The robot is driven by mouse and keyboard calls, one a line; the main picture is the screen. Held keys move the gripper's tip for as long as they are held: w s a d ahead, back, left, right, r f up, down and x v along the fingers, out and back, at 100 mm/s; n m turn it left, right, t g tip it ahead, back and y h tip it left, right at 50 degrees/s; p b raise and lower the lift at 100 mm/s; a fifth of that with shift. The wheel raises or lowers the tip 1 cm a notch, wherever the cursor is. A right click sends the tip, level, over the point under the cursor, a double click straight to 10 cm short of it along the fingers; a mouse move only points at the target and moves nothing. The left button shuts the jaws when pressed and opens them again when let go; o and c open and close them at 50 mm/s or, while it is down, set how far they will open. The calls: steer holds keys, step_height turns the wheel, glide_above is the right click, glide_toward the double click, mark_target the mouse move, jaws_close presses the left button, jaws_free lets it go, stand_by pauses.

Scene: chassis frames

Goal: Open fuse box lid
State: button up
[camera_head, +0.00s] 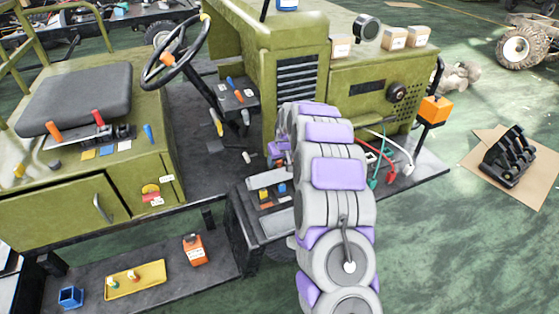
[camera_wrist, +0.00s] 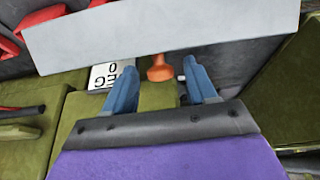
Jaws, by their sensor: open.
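My gripper (camera_wrist: 160,72) shows in the wrist view with its two blue fingers apart. An orange knob (camera_wrist: 160,69) shows between and beyond the fingertips; I cannot tell that anything is held. A flat light grey panel (camera_wrist: 160,32) crosses the top of the wrist view, just past the fingertips; I cannot tell whether it is the fuse box lid or whether it is touched. In the head view my arm reaches toward the green vehicle and hides most of the gripper. A dark box (camera_head: 257,228) with yellow and blue parts on top stands left of my arm.
The green vehicle has a seat (camera_head: 75,98) and a steering wheel (camera_head: 177,55). Coloured cables (camera_head: 375,155) hang right of my arm. A lower shelf holds a yellow tray (camera_head: 150,285) and an orange container (camera_head: 195,251).

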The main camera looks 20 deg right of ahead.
jaws_close()
stand_by(0.3)
